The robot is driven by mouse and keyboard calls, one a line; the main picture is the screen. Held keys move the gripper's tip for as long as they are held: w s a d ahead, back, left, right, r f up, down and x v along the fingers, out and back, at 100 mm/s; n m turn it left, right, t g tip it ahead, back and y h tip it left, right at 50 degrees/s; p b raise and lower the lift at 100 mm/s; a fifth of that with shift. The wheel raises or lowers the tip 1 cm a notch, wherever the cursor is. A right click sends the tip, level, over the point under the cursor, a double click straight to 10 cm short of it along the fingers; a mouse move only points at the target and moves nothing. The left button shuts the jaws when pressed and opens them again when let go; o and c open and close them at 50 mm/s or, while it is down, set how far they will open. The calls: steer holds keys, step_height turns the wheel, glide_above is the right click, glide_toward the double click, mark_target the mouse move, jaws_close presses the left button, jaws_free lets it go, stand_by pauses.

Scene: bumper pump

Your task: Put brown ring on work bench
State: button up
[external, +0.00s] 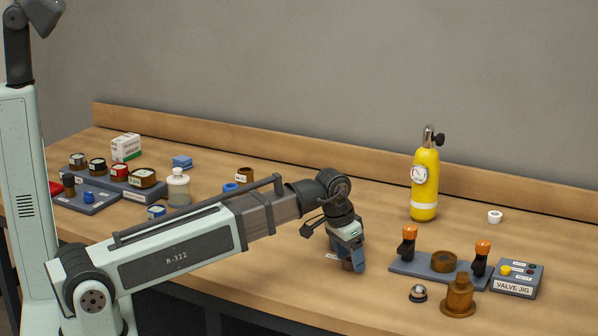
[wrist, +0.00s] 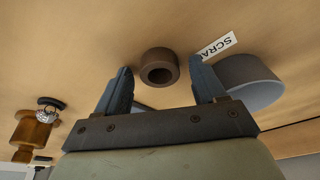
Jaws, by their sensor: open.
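A small brown ring (wrist: 159,67) shows in the wrist view, its hole facing the camera, between and just beyond my fingertips. My gripper (wrist: 161,68) is open, with a finger on each side of the ring and a gap to each. In the external view my gripper (external: 350,266) points down low over the wooden work bench (external: 270,265), and a finger hides most of the ring (external: 346,266). Whether the ring rests on the bench is hard to tell.
A grey round dish (wrist: 250,80) with a SCRAP label (wrist: 217,46) stands close to my right finger in the wrist view. A grey jig base (external: 412,266) with orange-topped clamps, a brown stepped part (external: 458,297) and a yellow cylinder (external: 425,185) stand to the right.

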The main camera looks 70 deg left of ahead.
steer(key=v, duration=1.2)
stand_by(0.3)
